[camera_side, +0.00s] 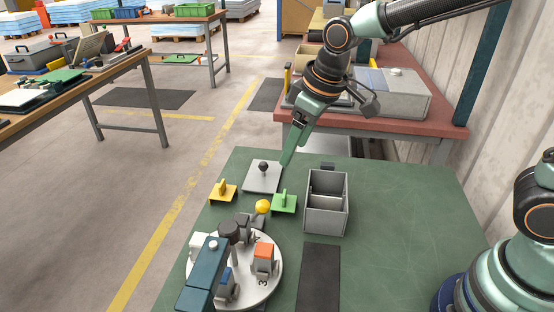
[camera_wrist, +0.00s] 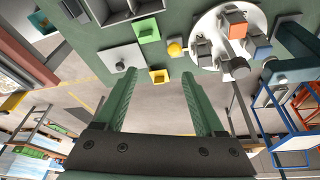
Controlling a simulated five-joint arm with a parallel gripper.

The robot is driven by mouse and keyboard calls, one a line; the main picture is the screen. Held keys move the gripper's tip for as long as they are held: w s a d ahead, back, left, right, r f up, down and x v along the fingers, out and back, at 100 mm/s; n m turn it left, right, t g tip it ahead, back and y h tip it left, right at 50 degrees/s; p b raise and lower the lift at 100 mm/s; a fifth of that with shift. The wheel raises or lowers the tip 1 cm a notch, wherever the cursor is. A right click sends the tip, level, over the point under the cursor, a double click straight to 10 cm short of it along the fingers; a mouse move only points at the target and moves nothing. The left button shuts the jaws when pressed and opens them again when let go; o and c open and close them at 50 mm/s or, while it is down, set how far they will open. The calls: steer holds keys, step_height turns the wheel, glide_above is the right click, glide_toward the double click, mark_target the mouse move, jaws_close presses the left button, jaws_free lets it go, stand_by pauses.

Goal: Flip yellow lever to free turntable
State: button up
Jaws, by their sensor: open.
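The yellow lever shows as a round yellow knob (camera_side: 263,206) at the far edge of the white turntable (camera_side: 268,285). In the wrist view the knob (camera_wrist: 174,49) is beyond my fingertips, beside the turntable (camera_wrist: 212,22). The turntable carries several blocks, one with an orange top (camera_side: 264,251); a dark teal arm (camera_side: 203,272) hangs over its left side. My gripper (camera_side: 287,160) is open and empty, near the far edge of the green table, by the grey plate. In the wrist view its two fingers (camera_wrist: 159,75) are spread, apart from the knob. The lever's lower part is hard to make out.
A grey plate with a black knob (camera_side: 258,184), a yellow handled plate (camera_side: 222,192) and a green handled plate (camera_side: 284,204) lie near the lever. A grey two-compartment bin (camera_side: 326,216) stands right of them. The green table's right side (camera_side: 405,215) is clear.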

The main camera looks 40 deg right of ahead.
steer(key=s+d+r+m+t+h, duration=0.15)
steer(key=s+d+r+m, duration=0.3)
steer(key=s+d, duration=0.7)
steer(key=n+y, duration=0.2)
steer(key=n, duration=0.4)
glide_toward(264, 203)
steer(key=shift+g, duration=0.35)
steer(key=x, duration=1)
steer(key=shift+w+d+r, duration=0.1)
steer(key=shift+w+r, duration=0.05)
steer(key=shift+w, duration=0.15)
jaws_close()
